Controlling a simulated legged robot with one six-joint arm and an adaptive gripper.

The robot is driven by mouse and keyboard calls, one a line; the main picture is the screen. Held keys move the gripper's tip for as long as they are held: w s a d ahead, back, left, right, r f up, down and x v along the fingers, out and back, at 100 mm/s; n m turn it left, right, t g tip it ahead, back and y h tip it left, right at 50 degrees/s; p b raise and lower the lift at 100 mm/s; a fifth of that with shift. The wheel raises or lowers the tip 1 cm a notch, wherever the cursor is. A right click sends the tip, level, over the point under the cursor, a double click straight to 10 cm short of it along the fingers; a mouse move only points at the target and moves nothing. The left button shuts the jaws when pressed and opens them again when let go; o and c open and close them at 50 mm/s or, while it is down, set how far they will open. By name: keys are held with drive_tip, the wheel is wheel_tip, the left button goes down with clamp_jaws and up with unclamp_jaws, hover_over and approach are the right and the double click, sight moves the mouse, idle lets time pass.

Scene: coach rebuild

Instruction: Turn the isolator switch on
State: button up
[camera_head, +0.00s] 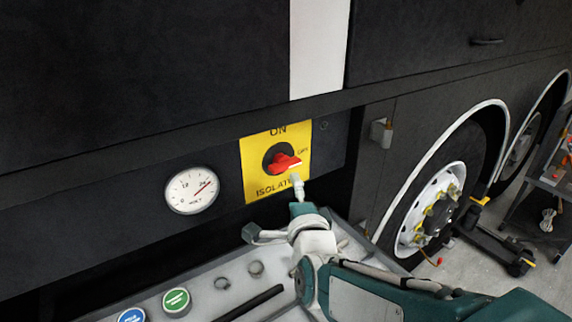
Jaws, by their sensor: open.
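The isolator switch (283,162) is a red handle on a black round base, on a yellow plate (262,187) on the dark coach side. The plate reads ON at the top, OFF at the right and ISOLATOR at the bottom. The red handle points right, towards the OFF mark. My gripper (297,181) is just below and right of the handle, in front of the plate's lower right part. It is open, with nothing seen between its fingers. I cannot tell whether its tip touches the handle.
A round white gauge (191,190) is left of the plate. Below is a grey panel (215,270) with a green button (176,301) and a blue button (132,316). A coach wheel (435,210) and a trolley (550,175) are at the right.

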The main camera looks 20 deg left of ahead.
sight(287, 169)
drive_tip(key=x, duration=1)
drive_tip(key=shift+w, duration=0.25)
drive_tip(key=shift+c, duration=0.3)
drive_tip(key=shift+f, duration=0.1)
drive_tip(key=c, duration=1.1)
